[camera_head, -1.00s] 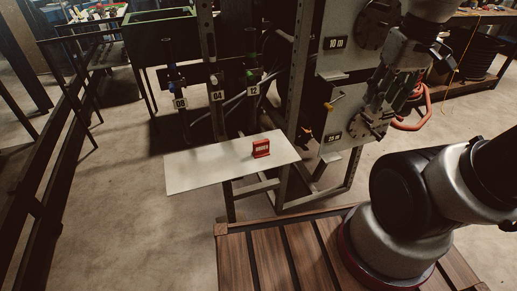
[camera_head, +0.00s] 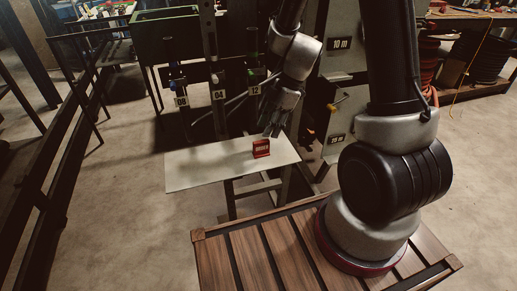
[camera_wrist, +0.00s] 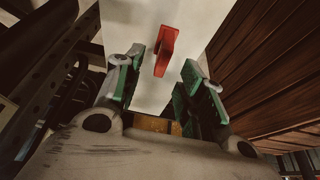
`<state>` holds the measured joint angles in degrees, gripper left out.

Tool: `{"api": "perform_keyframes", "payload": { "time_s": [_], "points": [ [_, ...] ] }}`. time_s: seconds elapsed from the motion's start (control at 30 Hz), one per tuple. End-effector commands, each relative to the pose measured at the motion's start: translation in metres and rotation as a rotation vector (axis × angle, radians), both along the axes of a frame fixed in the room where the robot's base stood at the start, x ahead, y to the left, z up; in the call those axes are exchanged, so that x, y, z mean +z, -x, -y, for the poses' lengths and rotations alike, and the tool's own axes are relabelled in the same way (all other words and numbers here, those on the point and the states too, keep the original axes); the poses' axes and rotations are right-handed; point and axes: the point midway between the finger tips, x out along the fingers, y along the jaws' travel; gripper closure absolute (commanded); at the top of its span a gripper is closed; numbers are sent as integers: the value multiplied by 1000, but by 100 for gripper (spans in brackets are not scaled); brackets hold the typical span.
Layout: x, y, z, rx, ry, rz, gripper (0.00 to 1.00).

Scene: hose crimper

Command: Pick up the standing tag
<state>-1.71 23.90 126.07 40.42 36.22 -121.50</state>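The standing tag (camera_head: 261,148) is a small red block with a pale label on its front. It stands upright on the pale shelf (camera_head: 205,170), toward the shelf's right end. My gripper (camera_head: 272,130) is just above and behind the tag in the head view, pointing down. In the wrist view, the tag (camera_wrist: 165,50) shows as a red piece beyond and between the two green-padded fingers of my gripper (camera_wrist: 160,85). The fingers are apart, with nothing between them. The tag's label is not visible in the wrist view.
A dark metal rack post (camera_head: 212,70) and hoses with number plates (camera_head: 219,94) rise behind the shelf. The grey panel (camera_head: 342,88) stands close to the right of my gripper. The shelf's left part is bare. A slatted wooden deck (camera_head: 262,255) lies in front.

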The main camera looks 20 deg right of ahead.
Motion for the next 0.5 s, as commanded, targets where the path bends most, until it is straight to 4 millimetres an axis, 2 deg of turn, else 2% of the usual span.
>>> {"api": "perform_keyframes", "payload": {
  "time_s": [0.27,0.5],
  "points": [
    [-29,2,-12,20,0,2,61],
    [-62,5,-27,20,1,2,61]
  ]
}}
